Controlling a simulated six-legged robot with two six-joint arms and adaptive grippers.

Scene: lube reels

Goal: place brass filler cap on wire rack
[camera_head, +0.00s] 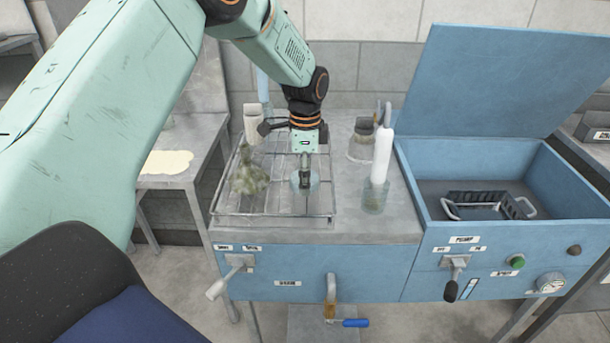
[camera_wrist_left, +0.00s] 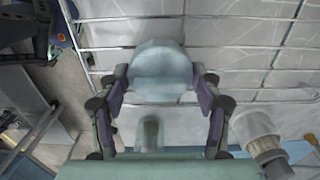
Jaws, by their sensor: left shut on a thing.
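The wire rack (camera_head: 274,215) lies on the left of the grey bench top in the head view; its wires also show in the left wrist view (camera_wrist_left: 245,58). My left gripper (camera_head: 305,172) points down over the rack's right half. It is shut on a round, pale blue-grey thing (camera_wrist_left: 160,68), seen between the fingertips in the left wrist view. It looks pale and partly see-through in the head view and not plainly brass, so I cannot confirm it is the filler cap. I cannot tell whether it touches the rack. My right gripper is not in view.
A crumpled greenish rag (camera_head: 249,178) lies on the rack's left half. A pale cylinder (camera_head: 252,122) stands behind it. A dark-topped piece (camera_head: 361,130) and a tall white bottle (camera_head: 381,155) in a clear cup (camera_head: 375,198) stand right. Beyond is an open blue bin (camera_head: 432,195).

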